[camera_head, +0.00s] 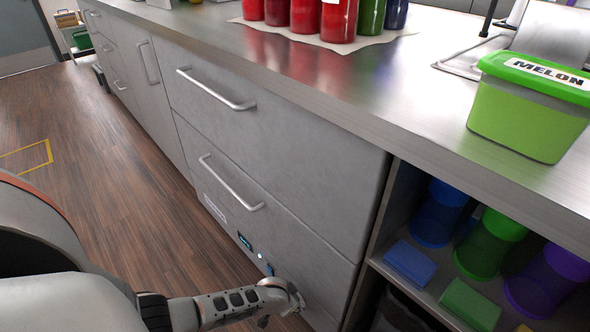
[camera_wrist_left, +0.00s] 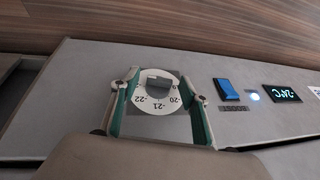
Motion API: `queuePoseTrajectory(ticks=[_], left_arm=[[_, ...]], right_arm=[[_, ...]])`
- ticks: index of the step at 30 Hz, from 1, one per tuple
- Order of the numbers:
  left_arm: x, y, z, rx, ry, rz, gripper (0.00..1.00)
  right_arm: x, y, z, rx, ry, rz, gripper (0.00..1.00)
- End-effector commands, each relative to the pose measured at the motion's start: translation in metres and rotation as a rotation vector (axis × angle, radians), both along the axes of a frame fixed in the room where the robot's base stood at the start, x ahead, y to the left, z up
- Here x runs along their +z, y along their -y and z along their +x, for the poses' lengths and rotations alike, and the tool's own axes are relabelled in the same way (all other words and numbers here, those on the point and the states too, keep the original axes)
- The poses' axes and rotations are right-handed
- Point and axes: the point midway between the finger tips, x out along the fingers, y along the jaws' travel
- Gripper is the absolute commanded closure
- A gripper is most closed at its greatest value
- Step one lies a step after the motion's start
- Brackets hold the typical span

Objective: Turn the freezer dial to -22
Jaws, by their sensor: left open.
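The freezer dial (camera_wrist_left: 146,103) is a white disc with a grey raised knob (camera_wrist_left: 158,81) at its centre, in the left wrist view. In the head view my left gripper (camera_head: 290,297) is at the lower corner of the grey drawer front (camera_head: 290,220) and hides the dial. My right gripper is not in view.
Beside the dial are a blue switch (camera_wrist_left: 226,90), a small white light (camera_wrist_left: 253,96) and a lit display (camera_wrist_left: 282,94). Metal handles (camera_head: 232,185) stick out above. An open shelf (camera_head: 430,285) with coloured containers is to the right. Wooden floor (camera_head: 110,160) lies left.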

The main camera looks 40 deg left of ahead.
Motion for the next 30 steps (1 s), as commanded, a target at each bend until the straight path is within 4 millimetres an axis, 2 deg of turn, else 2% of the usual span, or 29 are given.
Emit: queuePoseTrajectory(ticks=[10,14,15,30], left_arm=[[-0.0010,-0.0006,0.0043,0.000,0.005,-0.001,0.55],[-0.0012,-0.0005,0.0040,0.000,0.004,-0.001,0.89],[-0.0013,-0.0005,0.0040,0.000,0.004,-0.001,0.93],[-0.0021,-0.0034,0.0028,0.000,-0.003,-0.069,0.93]], right_arm=[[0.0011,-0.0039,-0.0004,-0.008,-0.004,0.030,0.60],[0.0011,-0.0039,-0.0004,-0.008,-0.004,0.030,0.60],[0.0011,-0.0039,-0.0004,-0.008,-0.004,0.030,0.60],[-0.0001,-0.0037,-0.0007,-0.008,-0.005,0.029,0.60]])
